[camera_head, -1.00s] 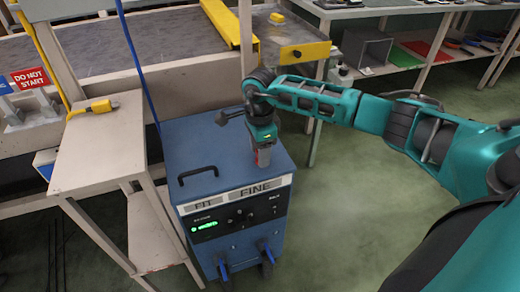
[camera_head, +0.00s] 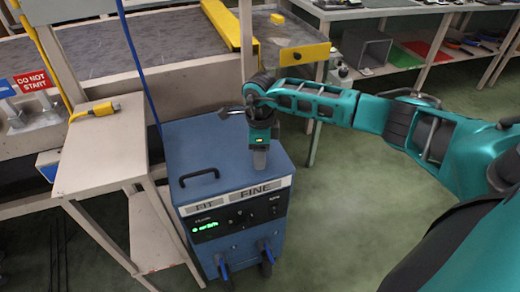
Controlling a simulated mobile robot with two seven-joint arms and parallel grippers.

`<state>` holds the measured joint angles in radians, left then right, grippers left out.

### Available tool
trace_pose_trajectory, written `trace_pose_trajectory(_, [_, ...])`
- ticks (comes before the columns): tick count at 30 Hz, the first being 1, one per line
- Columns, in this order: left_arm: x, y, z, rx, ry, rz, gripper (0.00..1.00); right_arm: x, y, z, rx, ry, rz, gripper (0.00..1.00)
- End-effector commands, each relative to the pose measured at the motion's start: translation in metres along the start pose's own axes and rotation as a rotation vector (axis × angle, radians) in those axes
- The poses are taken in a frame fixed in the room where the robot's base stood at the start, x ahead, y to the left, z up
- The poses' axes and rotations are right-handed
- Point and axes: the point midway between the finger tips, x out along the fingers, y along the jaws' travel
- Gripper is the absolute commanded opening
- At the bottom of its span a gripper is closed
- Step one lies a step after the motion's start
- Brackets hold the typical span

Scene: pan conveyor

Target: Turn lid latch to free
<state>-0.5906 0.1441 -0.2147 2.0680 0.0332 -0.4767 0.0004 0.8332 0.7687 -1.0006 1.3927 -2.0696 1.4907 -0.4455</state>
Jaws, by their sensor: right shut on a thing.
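My right gripper (camera_head: 259,160) points down at the right part of the lid. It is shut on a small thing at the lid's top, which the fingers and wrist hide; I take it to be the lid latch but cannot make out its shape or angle. The lid lies flat and closed. My left gripper is not in view.
A beige side table (camera_head: 100,150) with a yellow tool (camera_head: 94,111) stands left of the cabinet. A conveyor with a yellow bar (camera_head: 222,24) lies behind. A blue cable hangs behind the cabinet's left side. The green floor at the right is clear.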

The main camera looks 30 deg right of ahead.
Motion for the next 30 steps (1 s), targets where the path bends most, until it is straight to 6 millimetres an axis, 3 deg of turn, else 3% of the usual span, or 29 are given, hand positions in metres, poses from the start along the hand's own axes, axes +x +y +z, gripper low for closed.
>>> trace_pose_trajectory(15, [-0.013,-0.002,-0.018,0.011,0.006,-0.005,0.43,-0.003,0.000,-0.001,0.493,0.002,0.000,0.20])
trace_pose_trajectory(30, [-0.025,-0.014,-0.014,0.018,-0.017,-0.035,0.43,-0.003,0.000,-0.001,0.944,0.002,0.000,0.20])
